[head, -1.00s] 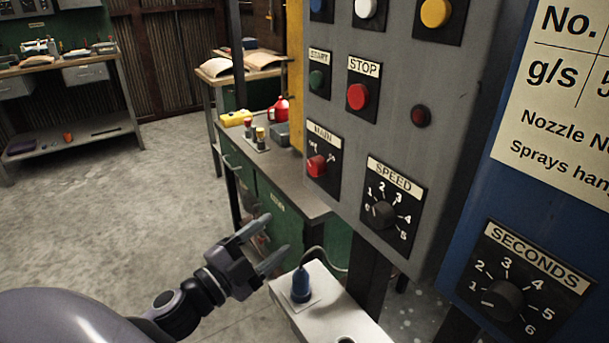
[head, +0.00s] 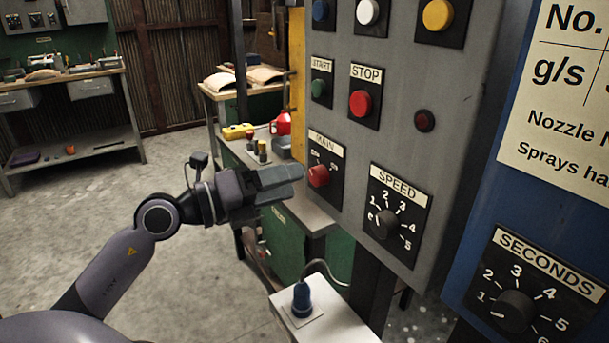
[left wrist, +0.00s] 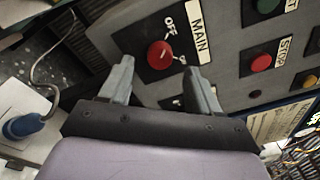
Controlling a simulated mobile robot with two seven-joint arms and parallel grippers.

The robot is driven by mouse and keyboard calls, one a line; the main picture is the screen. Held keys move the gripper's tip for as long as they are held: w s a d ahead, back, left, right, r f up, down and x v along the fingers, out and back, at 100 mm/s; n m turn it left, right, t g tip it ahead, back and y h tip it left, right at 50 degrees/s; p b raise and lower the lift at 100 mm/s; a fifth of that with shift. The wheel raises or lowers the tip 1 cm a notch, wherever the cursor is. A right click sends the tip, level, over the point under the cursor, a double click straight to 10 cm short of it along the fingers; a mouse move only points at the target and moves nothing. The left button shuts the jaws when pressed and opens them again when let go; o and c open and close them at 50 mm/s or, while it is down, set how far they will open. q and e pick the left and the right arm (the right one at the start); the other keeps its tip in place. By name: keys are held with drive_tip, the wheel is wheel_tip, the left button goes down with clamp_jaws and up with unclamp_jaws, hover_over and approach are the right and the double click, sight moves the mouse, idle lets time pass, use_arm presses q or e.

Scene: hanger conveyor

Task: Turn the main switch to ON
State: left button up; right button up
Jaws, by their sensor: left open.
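The main switch is a red knob (head: 319,176) on a black plate labelled MAIN, low on the left of the grey control panel (head: 400,130). It also shows in the left wrist view (left wrist: 160,55), with an OFF mark by it and a second mark partly covered by a finger. My left gripper (head: 290,180) is open and empty, just left of the knob and pointing at it. In the left wrist view its two fingers (left wrist: 160,82) lie on either side of the knob's line, apart from it. My right gripper is not in view.
The SPEED dial (head: 388,222) sits to the lower right of the switch, and the red STOP button (head: 360,104) and green START button (head: 318,88) above it. A white box with a blue plug (head: 302,299) stands below. A green workbench (head: 283,245) is behind.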

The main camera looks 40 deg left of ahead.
sight(312, 176)
use_arm(q)
drive_tip(key=shift+p+x, duration=0.35)
drive_tip(key=shift+x, duration=1.75)
drive_tip(key=shift+c, duration=0.3)
drive_tip(key=c, duration=1)
